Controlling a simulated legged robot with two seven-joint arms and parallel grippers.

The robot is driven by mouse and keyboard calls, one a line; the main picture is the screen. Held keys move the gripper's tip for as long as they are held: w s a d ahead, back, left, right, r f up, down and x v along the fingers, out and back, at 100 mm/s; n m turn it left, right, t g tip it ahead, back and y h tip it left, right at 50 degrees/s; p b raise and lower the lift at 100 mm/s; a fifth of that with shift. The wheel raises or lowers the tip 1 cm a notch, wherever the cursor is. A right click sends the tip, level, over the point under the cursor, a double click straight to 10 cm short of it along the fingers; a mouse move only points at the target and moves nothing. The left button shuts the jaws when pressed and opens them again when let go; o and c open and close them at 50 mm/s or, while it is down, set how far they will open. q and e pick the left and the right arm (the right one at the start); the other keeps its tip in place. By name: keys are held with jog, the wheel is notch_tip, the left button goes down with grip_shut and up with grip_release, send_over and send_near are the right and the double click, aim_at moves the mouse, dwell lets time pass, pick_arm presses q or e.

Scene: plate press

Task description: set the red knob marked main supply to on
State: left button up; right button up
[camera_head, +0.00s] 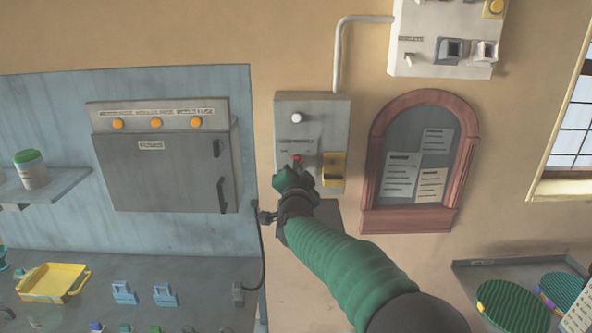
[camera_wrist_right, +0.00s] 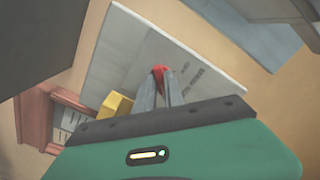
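The red knob (camera_head: 297,158) is on the grey wall box (camera_head: 328,112), below a white round knob (camera_head: 296,118). My right gripper (camera_head: 298,167) reaches up to it from below and covers part of it in the head view. In the right wrist view the two grey fingers (camera_wrist_right: 160,80) close in on the red knob (camera_wrist_right: 159,69), which shows between their tips. The lettering by the knob is too small to read, and which way the knob points is hidden by the fingers. My left gripper is not in view.
A yellow part (camera_head: 334,168) sticks out of the same box just right of the knob. A grey cabinet (camera_head: 165,160) hangs at the left, and a red-framed notice board (camera_head: 428,98) at the right. A bench (camera_head: 200,275) stands below the cabinet.

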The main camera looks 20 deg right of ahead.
jog(key=o, duration=0.4)
jog(key=shift+w+f, duration=0.15)
jog(key=b+v, duration=0.1)
jog(key=v, duration=1.6)
jog(key=shift+b, duration=0.4)
